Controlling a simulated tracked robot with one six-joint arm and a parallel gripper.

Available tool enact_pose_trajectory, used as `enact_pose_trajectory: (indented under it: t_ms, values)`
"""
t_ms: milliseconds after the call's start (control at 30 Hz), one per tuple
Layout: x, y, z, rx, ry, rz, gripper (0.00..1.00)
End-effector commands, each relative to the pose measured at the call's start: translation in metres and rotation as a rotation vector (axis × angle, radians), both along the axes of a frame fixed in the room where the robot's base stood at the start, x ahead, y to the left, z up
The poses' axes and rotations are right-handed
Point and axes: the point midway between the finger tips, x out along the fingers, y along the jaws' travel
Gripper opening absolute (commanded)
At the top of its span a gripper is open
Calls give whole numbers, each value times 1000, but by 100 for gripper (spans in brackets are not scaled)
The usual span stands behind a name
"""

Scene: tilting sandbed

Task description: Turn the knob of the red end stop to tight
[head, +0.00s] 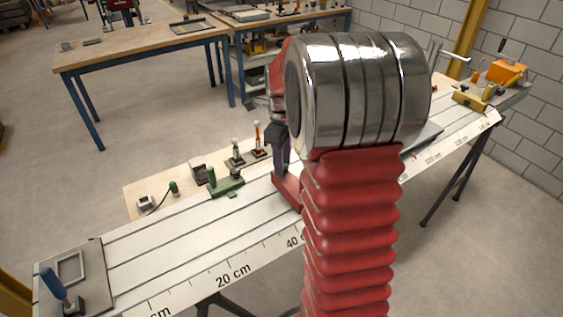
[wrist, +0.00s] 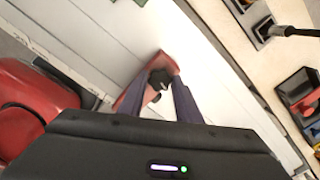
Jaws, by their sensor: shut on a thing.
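The red end stop (head: 287,190) sits on the pale slotted bed near the 40 cm mark, partly hidden behind my arm in the head view. In the wrist view the red end stop (wrist: 168,63) lies under my fingers, with its black knob (wrist: 159,78) between the fingertips. My gripper (head: 281,172) points down onto the end stop. In the wrist view my gripper (wrist: 158,88) has its two dark fingers on either side of the knob, shut on it. The knob's marking and how tight it is cannot be made out.
A green end stop (head: 226,184) stands on the bed to the left. A plate with a blue-handled clamp (head: 62,290) is at the near left end. A wooden side board (head: 150,188) behind the bed holds small parts. An orange device (head: 507,73) stands at the far right.

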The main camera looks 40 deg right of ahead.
Motion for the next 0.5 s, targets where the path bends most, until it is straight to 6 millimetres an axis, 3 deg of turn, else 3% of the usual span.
enact_pose_trajectory:
  t_ms: [267, 300, 500]
  values:
    - [2, -1, 2, -3, -8, -1, 8]
    - [2, -1, 2, -3, -8, -1, 33]
    - [1, -1, 1, -2, -5, 0, 47]
